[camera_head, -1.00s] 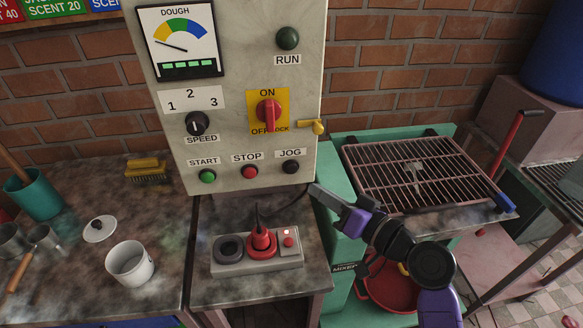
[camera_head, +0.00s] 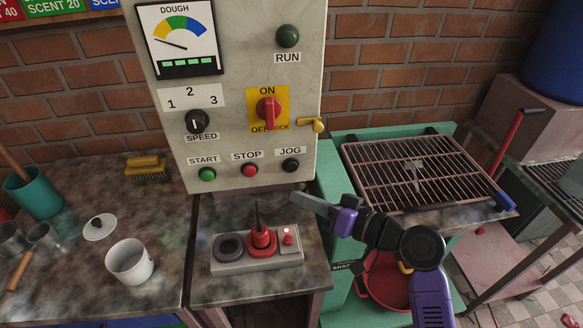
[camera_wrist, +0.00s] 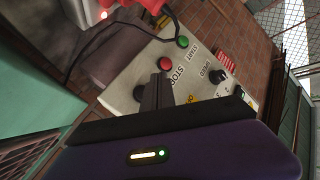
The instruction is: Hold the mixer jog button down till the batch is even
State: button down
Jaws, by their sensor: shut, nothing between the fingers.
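The black JOG button (camera_head: 290,165) is at the lower right of the pale control panel (camera_head: 240,110), right of the red STOP button (camera_head: 250,171). My gripper (camera_head: 296,198) is shut and empty, just below the JOG button and apart from it in the head view. In the wrist view my shut fingers (camera_wrist: 160,92) reach toward the panel, and a dark button (camera_wrist: 139,93) shows beside them, partly hidden. The DOUGH gauge (camera_head: 179,38) has its needle toward the left, low end. The green RUN lamp (camera_head: 288,38) looks unlit. The red mixer bowl (camera_head: 388,283) is partly hidden behind my arm.
A grey pendant box (camera_head: 256,258) with a red plug and a small lit red button lies below my gripper. A wire rack (camera_head: 420,172) is to the right. A yellow knob (camera_head: 318,126) juts from the panel's right edge. A white pot (camera_head: 130,263) stands left.

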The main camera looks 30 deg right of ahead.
aim_at(291, 167)
jog(key=shift+w+d+b, duration=0.15)
jog(key=shift+w+d, duration=0.15)
jog(key=shift+w, duration=0.65)
jog(key=shift+w+d+b, duration=0.2)
jog(key=shift+w+d, duration=0.1)
jog(key=shift+w, duration=0.65)
jog(key=shift+w+d+b, duration=0.15)
jog(key=shift+w+d, duration=0.15)
jog(key=shift+w, duration=0.65)
jog(key=shift+w+d, duration=0.15)
jog(key=shift+w, duration=0.25)
jog(key=shift+w+d+b, duration=0.2)
jog(key=shift+w+b, duration=0.2)
jog(key=shift+w, duration=0.05)
dwell(2.1)
jog(key=shift+s, duration=0.1)
dwell(1.7)
jog(key=shift+s+a, duration=0.35)
jog(key=shift+s, duration=0.45)
